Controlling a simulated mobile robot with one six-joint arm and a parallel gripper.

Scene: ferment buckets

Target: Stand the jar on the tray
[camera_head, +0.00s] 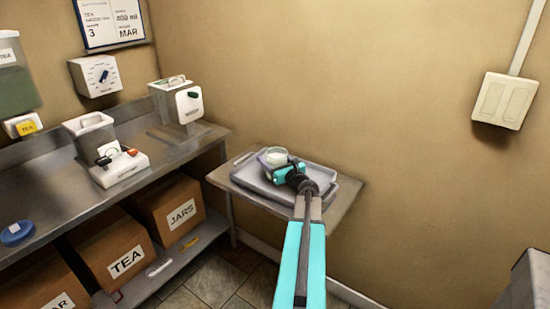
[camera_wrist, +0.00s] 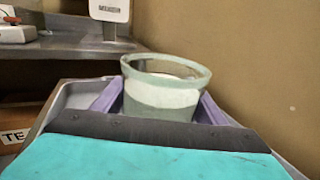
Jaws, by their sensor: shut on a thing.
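The jar (camera_wrist: 165,92) is a greenish, open-topped glass with a pale white band. It stands upright between the purple fingers of my gripper (camera_wrist: 158,100) in the wrist view, and the fingers are shut on it. In the head view the jar (camera_head: 274,155) shows just beyond my gripper (camera_head: 282,168), over the grey tray (camera_head: 318,174). The tray lies on a small side table. Whether the jar's base touches the tray is hidden by my gripper and arm.
The side table (camera_head: 340,205) stands against the wall, right of a long steel bench (camera_head: 45,178) holding machines and a blue lid (camera_head: 16,232). Boxes marked TEA (camera_head: 116,250) and JARS (camera_head: 172,210) sit below the bench. Tiled floor (camera_head: 215,283) shows between bench and arm.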

